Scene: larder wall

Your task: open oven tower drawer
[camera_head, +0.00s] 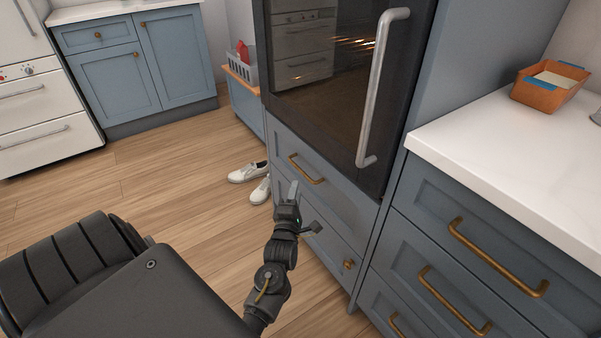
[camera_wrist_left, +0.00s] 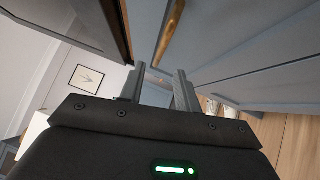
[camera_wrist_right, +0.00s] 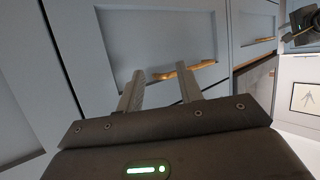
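The oven tower drawer (camera_head: 318,192) is a blue-grey panel below the dark oven, and it looks closed. Its brass bar handle (camera_head: 306,170) is near the top of the panel. My left gripper (camera_head: 291,190) is in front of the drawer, just below and left of the handle in the picture. In the left wrist view its two fingers (camera_wrist_left: 160,75) stand apart and empty, and a brass handle (camera_wrist_left: 171,30) lies beyond the tips. My right gripper (camera_wrist_right: 159,84) is open and empty, seen only in its wrist view. A brass handle (camera_wrist_right: 182,72) shows beyond its fingers.
The oven door (camera_head: 345,90) with its long steel handle (camera_head: 382,85) is above the drawer. A lower front with a brass knob (camera_head: 348,264) is below. Drawers with brass handles (camera_head: 495,258) stand to the right. White shoes (camera_head: 248,172) lie on the floor to the left.

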